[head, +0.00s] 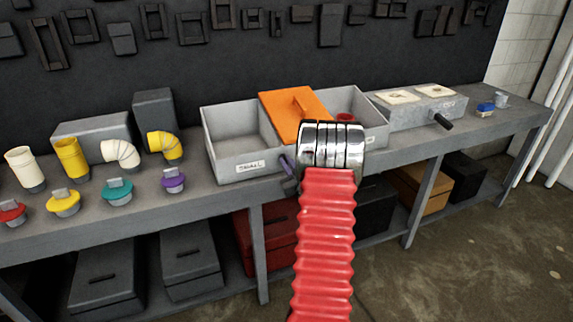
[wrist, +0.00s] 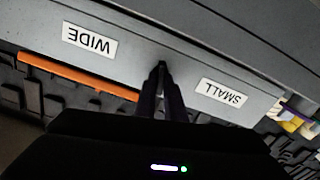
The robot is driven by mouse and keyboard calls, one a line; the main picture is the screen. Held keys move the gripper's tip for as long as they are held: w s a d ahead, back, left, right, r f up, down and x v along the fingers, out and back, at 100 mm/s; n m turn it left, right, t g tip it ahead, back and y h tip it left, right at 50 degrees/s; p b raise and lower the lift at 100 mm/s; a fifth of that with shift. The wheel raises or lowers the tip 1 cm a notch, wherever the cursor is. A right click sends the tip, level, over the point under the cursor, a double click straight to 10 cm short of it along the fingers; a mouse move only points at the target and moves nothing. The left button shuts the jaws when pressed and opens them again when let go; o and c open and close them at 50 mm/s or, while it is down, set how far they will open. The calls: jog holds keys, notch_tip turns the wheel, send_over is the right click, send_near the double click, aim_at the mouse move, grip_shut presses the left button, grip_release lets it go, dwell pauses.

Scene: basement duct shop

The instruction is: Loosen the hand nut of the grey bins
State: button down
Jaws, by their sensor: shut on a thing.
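The grey bins (head: 222,145) stand on the bench in the head view, with a SMALL label on the left front. An orange lid (head: 284,110) with a handle covers their middle. In the wrist view the bins' front wall (wrist: 135,35) appears upside down, with WIDE at left and SMALL at right. My gripper (wrist: 161,72) reaches that wall between the two labels. Its black fingers are close together, shut on the hand nut, which they almost wholly hide.
Colored caps and pipe elbows (head: 121,153) stand on the bench at left. A grey box with a black handle (head: 420,112) is right of the bins. Closed boxes (head: 190,258) fill the lower shelf. The floor at right is clear.

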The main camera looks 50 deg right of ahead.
jog(key=shift+w+a+f+n, duration=0.1)
jog(key=shift+a+n, duration=0.05)
jog(key=shift+n, duration=2.4)
jog(key=shift+w+a+f+n, duration=0.1)
jog(key=shift+f+n, duration=0.05)
jog(key=shift+n, duration=2.45)
jog(key=shift+w+a+f+n, duration=0.1)
jog(key=shift+a+n, duration=0.05)
jog(key=shift+n, duration=2.4)
jog(key=c, duration=2.2)
grip_release()
jog(key=o, duration=0.4)
jog(key=shift+s+d, duration=0.1)
jog(key=shift+d, duration=0.05)
jog(key=shift+c, duration=0.2)
jog(key=shift+s, duration=0.1)
